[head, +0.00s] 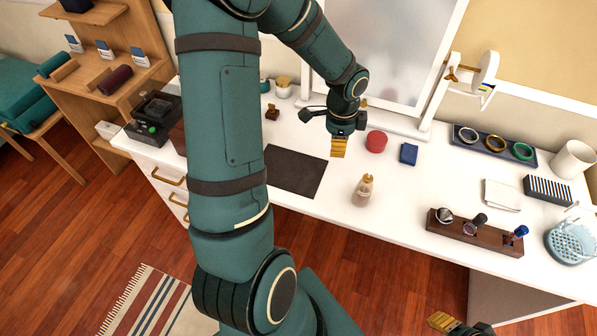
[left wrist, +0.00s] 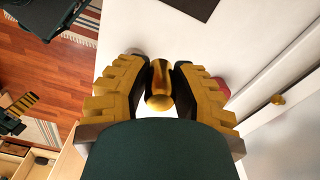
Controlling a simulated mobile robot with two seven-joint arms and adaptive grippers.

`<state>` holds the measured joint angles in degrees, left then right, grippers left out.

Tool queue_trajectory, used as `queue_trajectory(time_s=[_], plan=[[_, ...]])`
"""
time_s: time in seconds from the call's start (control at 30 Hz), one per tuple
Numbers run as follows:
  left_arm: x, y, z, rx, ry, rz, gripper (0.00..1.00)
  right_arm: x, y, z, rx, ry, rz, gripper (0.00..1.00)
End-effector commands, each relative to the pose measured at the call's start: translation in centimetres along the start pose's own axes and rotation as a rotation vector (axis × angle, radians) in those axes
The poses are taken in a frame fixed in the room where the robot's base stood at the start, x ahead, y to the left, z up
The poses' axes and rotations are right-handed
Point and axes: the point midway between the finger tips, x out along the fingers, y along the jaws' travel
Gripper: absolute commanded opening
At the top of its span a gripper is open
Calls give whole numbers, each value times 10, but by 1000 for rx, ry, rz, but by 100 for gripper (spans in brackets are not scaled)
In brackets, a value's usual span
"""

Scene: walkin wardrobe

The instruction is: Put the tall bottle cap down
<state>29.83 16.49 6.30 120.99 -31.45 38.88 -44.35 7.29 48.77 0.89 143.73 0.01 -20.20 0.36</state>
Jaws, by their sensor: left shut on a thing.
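My left gripper (head: 339,147) hangs above the white dressing table, between the dark mat and the round red box. In the left wrist view the left gripper (left wrist: 158,88) is shut on a tall gold cap (left wrist: 158,85) with a rounded end; the head view hides this cap behind the fingers. A small pinkish bottle (head: 361,193) stands upright near the table's front edge, right of and nearer than the left gripper. My right gripper (head: 443,322) shows only partly at the bottom edge of the head view, off the table; its opening is unclear.
On the white table (head: 330,215) lies a dark mat (head: 295,169). The round red box (head: 376,141) and a blue box (head: 408,153) are right of the left gripper. A wooden holder (head: 474,232) and a ring tray (head: 494,145) are farther right. A mirror (head: 380,50) stands behind.

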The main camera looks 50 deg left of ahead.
Motion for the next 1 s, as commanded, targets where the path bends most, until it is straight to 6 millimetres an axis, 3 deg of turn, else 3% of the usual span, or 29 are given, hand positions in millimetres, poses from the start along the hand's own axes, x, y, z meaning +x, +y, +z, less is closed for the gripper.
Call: queue_trajectory(time_s=[0.03,0.2,0.37,0.7,1.0], plan=[[9,-5,21,-33,-3,4,7,-4,-2,-1,1,2,0,47],[35,-14,76,-105,-8,-3,7,-9,-3,-4,2,8,1,47],[48,-16,105,-140,-12,-11,7,-11,-4,-5,3,11,1,47],[102,-17,113,-148,-13,-11,7,2,1,0,0,1,0,47],[126,-17,114,-149,-13,-12,7,7,3,3,-2,-5,-1,47]])
